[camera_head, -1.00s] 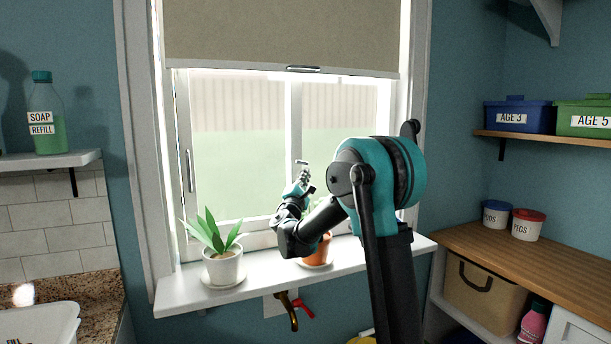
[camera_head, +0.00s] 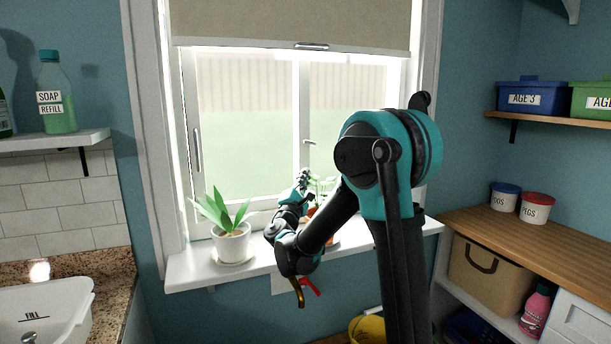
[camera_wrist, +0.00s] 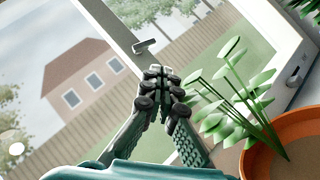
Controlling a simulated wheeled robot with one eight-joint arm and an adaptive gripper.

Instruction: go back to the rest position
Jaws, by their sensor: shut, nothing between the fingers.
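My gripper (camera_head: 303,178) is raised in front of the window, above the sill, with its fingers pointing up toward the glass. In the wrist view my gripper (camera_wrist: 160,82) has its fingertips together with nothing between them. A green plant in an orange pot (camera_wrist: 283,135) is close beside the fingers on the right. In the head view that plant (camera_head: 324,190) is partly hidden behind my arm. A small window handle (camera_wrist: 145,46) shows just beyond the fingertips.
A plant in a white pot (camera_head: 232,243) stands on the window sill (camera_head: 190,272), left of my arm. A brass tap (camera_head: 298,290) is below the sill. A wooden counter (camera_head: 500,232) with tubs is at right, and a white basin (camera_head: 75,300) at lower left.

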